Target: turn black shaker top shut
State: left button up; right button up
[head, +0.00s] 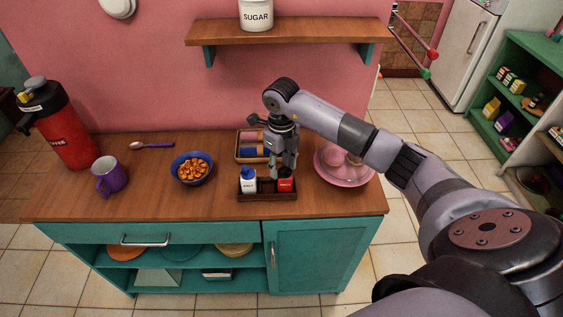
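A red shaker (286,185) with a light label stands upright at the right end of a small dark wooden caddy (266,198) on the counter. Its black top (284,173) is mostly hidden by my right gripper. My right gripper (284,171) points straight down with its fingers at the black top. Whether the fingers press on the top or stand just apart from it is too small to tell. A white shaker (248,183) with a blue top stands at the left end of the caddy. My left gripper is not in view.
Behind the caddy is a wooden tray (243,158) with coloured items. A pink plate (343,178) with round items is close on the right, a blue bowl (192,179) on the left. A purple mug (108,181) and red flask (66,135) stand farther left. A shelf (300,31) hangs above.

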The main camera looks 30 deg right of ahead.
jog(key=shift+f, duration=0.2)
grip_shut()
dwell(0.5)
